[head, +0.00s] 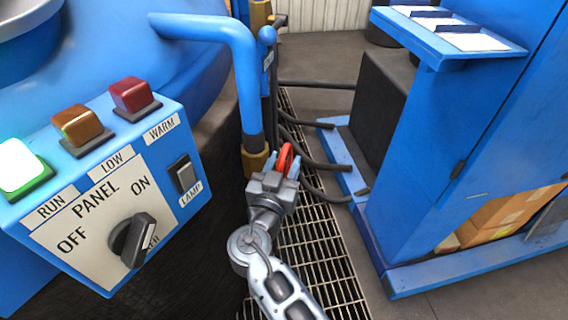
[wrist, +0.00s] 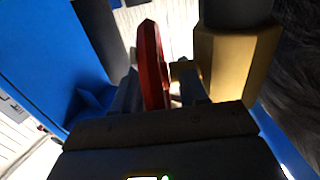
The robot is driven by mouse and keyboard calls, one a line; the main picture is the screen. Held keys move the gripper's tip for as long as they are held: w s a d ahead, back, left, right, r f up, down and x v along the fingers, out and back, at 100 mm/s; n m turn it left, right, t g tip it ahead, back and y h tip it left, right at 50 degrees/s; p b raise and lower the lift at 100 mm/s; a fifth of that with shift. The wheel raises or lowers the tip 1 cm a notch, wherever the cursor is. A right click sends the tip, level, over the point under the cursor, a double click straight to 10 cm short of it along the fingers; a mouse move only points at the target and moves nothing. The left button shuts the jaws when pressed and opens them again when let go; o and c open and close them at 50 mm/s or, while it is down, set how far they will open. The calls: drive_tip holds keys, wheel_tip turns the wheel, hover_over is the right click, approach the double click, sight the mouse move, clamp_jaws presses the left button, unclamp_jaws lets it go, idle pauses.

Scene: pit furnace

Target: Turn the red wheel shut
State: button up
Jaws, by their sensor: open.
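The red wheel (head: 285,158) is small and shows just beyond my gripper (head: 283,162) in the head view, beside the brass fitting at the foot of the blue pipe. In the wrist view the wheel (wrist: 151,60) is seen nearly edge-on, between the two fingers of my gripper (wrist: 165,92). The jaws are open, with a finger on each side of the rim. I cannot tell whether either finger touches it. The lower part of the wheel is hidden by my gripper.
A blue pipe (head: 247,90) runs down into a brass fitting (head: 256,160) close left of my gripper. A control panel (head: 105,190) stands at left. A blue cabinet (head: 465,140) stands at right. Black hoses (head: 322,163) cross the floor grating (head: 318,250).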

clamp_jaws()
drive_tip(key=shift+r+g+p, duration=0.15)
drive_tip(key=shift+g+p, duration=0.15)
drive_tip(key=shift+p, duration=0.25)
drive_tip(key=shift+r+g+p, duration=0.15)
drive_tip(key=shift+g+p, duration=0.35)
drive_tip(key=shift+p, duration=0.35)
drive_tip(key=g+p, duration=0.2)
drive_tip(key=p, duration=0.1)
drive_tip(key=shift+y, duration=0.4)
drive_tip(key=g+p, duration=0.3)
drive_tip(key=p, duration=0.1)
drive_tip(key=shift+w+y, duration=0.15)
drive_tip(key=shift+y, duration=0.15)
drive_tip(key=shift+f+g, duration=0.25)
drive_tip(key=shift+g, duration=0.15)
drive_tip(key=shift+p, duration=0.3)
